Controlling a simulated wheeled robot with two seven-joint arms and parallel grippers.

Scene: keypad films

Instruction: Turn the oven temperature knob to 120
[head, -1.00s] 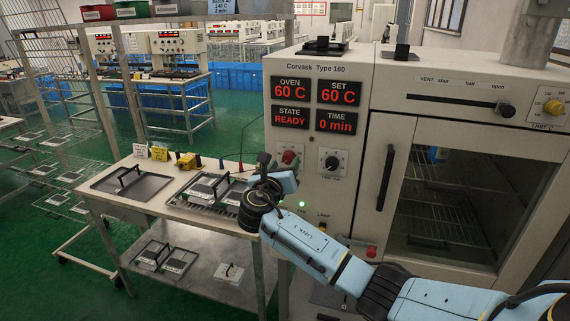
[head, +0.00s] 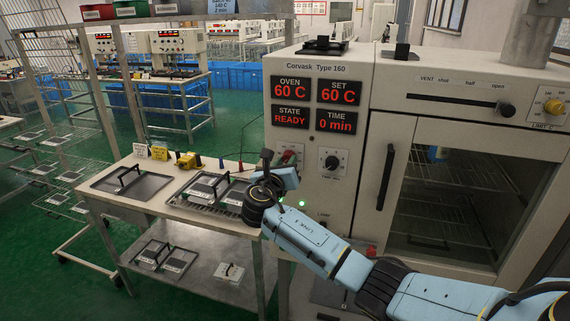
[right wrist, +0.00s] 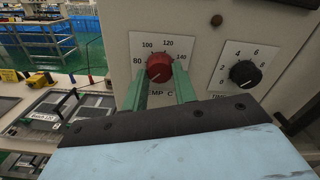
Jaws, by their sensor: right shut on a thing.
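The red oven temperature knob (right wrist: 160,67) is on a white dial plate marked 80, 100, 120 and 140 in the right wrist view. The green fingers of my right gripper (right wrist: 161,82) stand on both sides of it, shut on it. The lower part of the dial is hidden, and I cannot tell the pointer's setting surely. In the head view my right gripper (head: 283,168) is at the panel and largely covers the knob. The set display (head: 338,91) reads 60 C, and the oven display (head: 291,90) reads 60 C. My left gripper is not in view.
A black timer knob (head: 330,161) sits close to the right of the temperature knob. The oven door handle (head: 386,177) sticks out further right. A bench with metal trays (head: 131,184) stands to the left of the oven.

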